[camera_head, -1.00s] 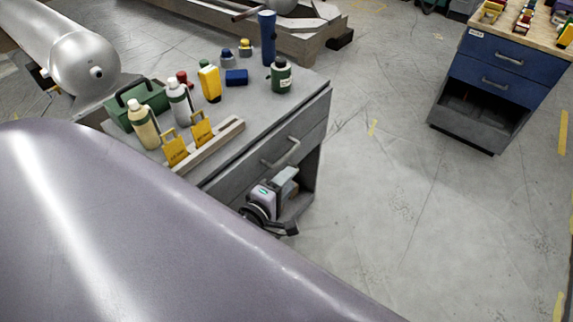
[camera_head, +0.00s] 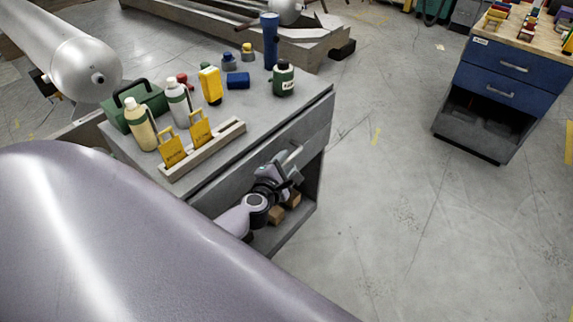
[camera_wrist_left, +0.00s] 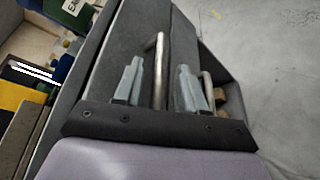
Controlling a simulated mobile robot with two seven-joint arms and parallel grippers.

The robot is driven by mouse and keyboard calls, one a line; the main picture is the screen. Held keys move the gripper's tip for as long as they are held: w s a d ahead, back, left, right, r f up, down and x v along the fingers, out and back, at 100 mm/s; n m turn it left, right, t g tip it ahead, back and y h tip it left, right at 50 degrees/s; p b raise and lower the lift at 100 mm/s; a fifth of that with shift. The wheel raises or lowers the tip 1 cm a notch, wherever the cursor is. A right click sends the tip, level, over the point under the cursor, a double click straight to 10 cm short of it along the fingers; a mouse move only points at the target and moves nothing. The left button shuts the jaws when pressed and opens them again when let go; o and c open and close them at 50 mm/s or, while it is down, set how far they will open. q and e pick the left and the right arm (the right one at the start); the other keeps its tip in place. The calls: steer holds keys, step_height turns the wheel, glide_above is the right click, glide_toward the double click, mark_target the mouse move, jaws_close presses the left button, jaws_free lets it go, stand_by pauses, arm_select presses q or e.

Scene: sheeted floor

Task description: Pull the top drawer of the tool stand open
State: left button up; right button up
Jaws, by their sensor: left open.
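The grey tool stand (camera_head: 262,102) stands left of centre in the head view. Its top drawer (camera_head: 317,122) looks shut, and its bar handle (camera_head: 293,155) sticks out from the front. My left gripper (camera_head: 282,166) is open at this handle, above the open lower shelf. In the left wrist view, the two grey fingers of the left gripper (camera_wrist_left: 158,82) are apart, with the metal handle bar (camera_wrist_left: 160,62) showing between them. I cannot tell whether a finger touches the bar. My right gripper is not in view.
Bottles, a green toolbox (camera_head: 143,106), a yellow-tagged rack (camera_head: 205,150) and a blue cylinder (camera_head: 270,42) stand on top. Brown blocks (camera_head: 277,214) lie on the lower shelf. A blue drawer cabinet (camera_head: 500,88) stands at right. The floor between is clear.

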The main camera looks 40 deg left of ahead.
arm_select(q)
steer(key=shift+w+a+f, duration=0.1)
steer(key=shift+w, duration=0.4)
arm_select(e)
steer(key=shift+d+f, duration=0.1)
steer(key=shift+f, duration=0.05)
arm_select(q)
jaws_close()
